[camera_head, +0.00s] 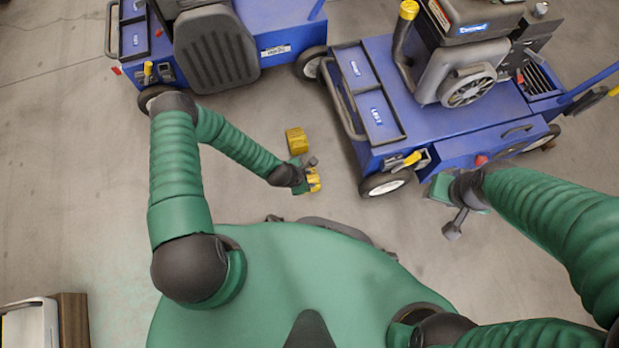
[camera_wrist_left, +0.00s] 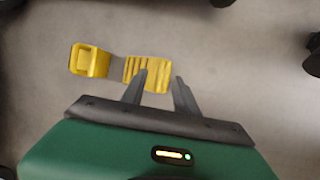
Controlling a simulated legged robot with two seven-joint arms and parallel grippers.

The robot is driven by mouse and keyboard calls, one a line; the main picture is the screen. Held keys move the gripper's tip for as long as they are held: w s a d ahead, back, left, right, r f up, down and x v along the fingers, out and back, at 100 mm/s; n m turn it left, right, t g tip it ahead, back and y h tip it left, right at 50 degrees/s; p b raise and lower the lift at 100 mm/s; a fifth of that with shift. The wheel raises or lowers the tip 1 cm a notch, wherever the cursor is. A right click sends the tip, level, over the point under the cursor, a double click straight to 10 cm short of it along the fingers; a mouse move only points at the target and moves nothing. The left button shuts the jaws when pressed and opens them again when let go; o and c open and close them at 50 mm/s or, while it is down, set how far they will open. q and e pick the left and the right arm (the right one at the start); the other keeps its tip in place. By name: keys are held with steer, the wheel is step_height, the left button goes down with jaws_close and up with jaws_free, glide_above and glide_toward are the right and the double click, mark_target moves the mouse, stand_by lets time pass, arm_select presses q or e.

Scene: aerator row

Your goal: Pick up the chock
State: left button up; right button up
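The yellow chock shows in the left wrist view as a ribbed block (camera_wrist_left: 148,72) joined by a grey piece to a yellow looped block (camera_wrist_left: 90,61) on its left. In the head view one yellow block (camera_head: 296,141) lies on the floor, and more yellow (camera_head: 314,182) shows at my left gripper (camera_head: 311,172). In the left wrist view my left gripper (camera_wrist_left: 160,75) has its two fingers apart, their tips overlapping the ribbed block. I cannot tell whether they touch it. My right gripper (camera_head: 453,212) is at the right, away from the chock; its finger state is unclear.
A blue wheeled machine (camera_head: 375,85) stands right of the chock, its front wheel (camera_head: 384,185) close by. Another blue machine (camera_head: 285,42) stands at the upper left. A brown and white object (camera_head: 72,320) is at the lower left.

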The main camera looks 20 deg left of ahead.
arm_select(q)
steer(key=b+x, duration=0.2)
steer(key=x, duration=0.1)
steer(key=b+x, duration=0.1)
steer(key=b, duration=0.1)
steer(key=shift+s+a+f, duration=0.2)
steer(key=shift+a+f, duration=0.1)
steer(key=shift+f, duration=0.25)
steer(key=shift+w+f, duration=0.15)
steer(key=shift+f, duration=0.15)
steer(key=shift+r, duration=0.2)
steer(key=shift+d+r, duration=0.1)
steer(key=shift+d, duration=0.05)
steer(key=shift+c, duration=1.9)
jaws_close()
